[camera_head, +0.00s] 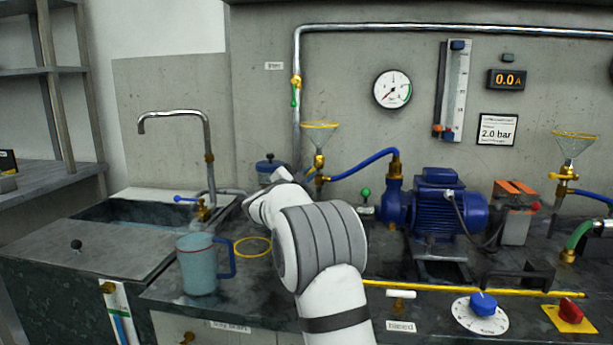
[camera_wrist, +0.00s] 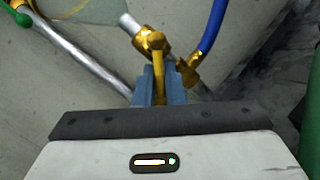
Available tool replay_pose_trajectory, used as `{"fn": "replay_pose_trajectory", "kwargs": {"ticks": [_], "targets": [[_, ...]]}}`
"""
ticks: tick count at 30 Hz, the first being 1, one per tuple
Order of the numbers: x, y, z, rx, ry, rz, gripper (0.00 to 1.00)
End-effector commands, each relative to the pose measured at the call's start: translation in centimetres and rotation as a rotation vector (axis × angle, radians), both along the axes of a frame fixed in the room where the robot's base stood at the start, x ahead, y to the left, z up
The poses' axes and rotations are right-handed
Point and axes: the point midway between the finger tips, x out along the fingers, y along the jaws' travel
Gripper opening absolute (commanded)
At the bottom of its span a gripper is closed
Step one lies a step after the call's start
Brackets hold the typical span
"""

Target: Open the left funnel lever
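The left funnel (camera_head: 320,128) is a yellow-rimmed mesh cone on a brass valve (camera_head: 319,163) at the wall, with a blue hose leading right to the pump. In the wrist view the brass left funnel lever (camera_wrist: 159,82) points from the valve body (camera_wrist: 152,42) toward my gripper (camera_wrist: 159,84). The two blue-grey fingers lie close along both sides of the lever, with no clear gap, and look shut on it. In the head view my white arm hides the fingers and most of the lever.
A blue hose (camera_wrist: 211,28) runs close right of the lever. A steel pipe with a green-handled valve (camera_head: 295,92) is at upper left. The blue pump motor (camera_head: 448,212) is right of my arm.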

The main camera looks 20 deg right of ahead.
Motion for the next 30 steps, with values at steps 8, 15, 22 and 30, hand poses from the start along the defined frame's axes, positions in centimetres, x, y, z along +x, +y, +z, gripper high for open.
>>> {"fn": "replay_pose_trajectory", "kwargs": {"ticks": [8, 15, 22, 30], "targets": [[0.1, 0.1, -0.2, 0.003, 0.002, 0.002, 0.31], [0.0, 0.2, -0.1, 0.001, 0.001, 0.003, 0.31], [-1.6, 2.5, -0.3, 0.001, 0.003, 0.005, 0.31], [-4.0, 5.7, -1.1, 0.001, 0.003, 0.004, 0.31]]}}
